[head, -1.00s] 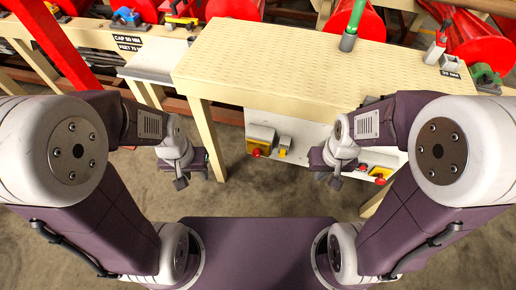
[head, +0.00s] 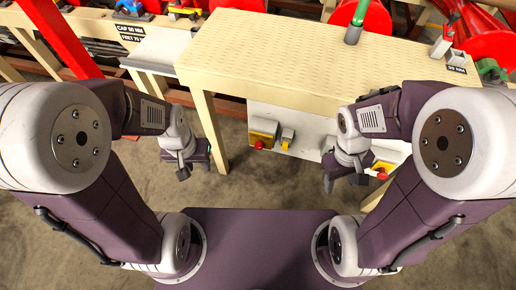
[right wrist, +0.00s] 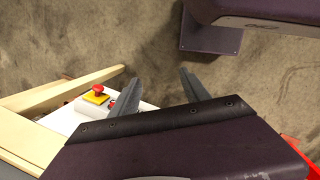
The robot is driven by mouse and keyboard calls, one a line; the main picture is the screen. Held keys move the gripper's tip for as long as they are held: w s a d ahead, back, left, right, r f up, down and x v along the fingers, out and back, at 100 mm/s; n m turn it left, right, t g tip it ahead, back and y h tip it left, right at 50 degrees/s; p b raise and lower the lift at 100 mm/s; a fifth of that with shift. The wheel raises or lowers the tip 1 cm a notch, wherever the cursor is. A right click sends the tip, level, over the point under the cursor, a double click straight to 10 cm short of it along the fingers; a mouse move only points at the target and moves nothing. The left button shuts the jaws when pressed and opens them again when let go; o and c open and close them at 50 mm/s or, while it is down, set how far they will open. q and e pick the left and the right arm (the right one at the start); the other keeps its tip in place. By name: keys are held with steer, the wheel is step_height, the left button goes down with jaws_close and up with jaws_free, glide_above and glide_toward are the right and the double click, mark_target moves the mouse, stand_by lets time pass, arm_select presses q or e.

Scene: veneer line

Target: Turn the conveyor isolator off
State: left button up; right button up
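A white control panel (head: 309,149) hangs under the front of the cream table. It carries a yellow box with a red knob (head: 259,143) at its left and a small grey and yellow switch (head: 286,138) beside it. Another red knob on a yellow base (head: 382,172) is at its right, partly hidden by my right arm. I cannot tell which is the conveyor isolator. In the right wrist view a red knob on a yellow plate (right wrist: 97,93) shows left of my right gripper (right wrist: 160,76), which is open, empty and apart from it. My left gripper (head: 184,172) hangs left of the panel, touching nothing.
The cream table (head: 280,60) stands over the panel, with a table leg (head: 209,130) near my left gripper. A pale side shelf (head: 155,50) is at the left. Bare floor lies in front of the panel.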

steer(key=w+d+f+n+h+b, duration=0.2)
steer(key=d+n+h+b, duration=0.5)
steer(key=d+n+b, duration=0.15)
steer(key=w+a+f+n+t+h+b, duration=0.1)
steer(key=w+a+n+t+h+b, duration=0.15)
steer(key=w+b, duration=0.35)
steer(key=w+a+f+n+t+h+b, duration=0.2)
steer(key=w+n+t+b, duration=0.2)
steer(key=w+b, duration=0.15)
steer(key=n+t+y+b, duration=0.9)
steer(key=n+t+b, duration=0.3)
steer(key=b, duration=1.2)
glide_toward(258, 148)
steer(key=x, duration=0.9)
steer(key=shift+w+d, duration=0.1)
steer(key=shift+w, duration=0.15)
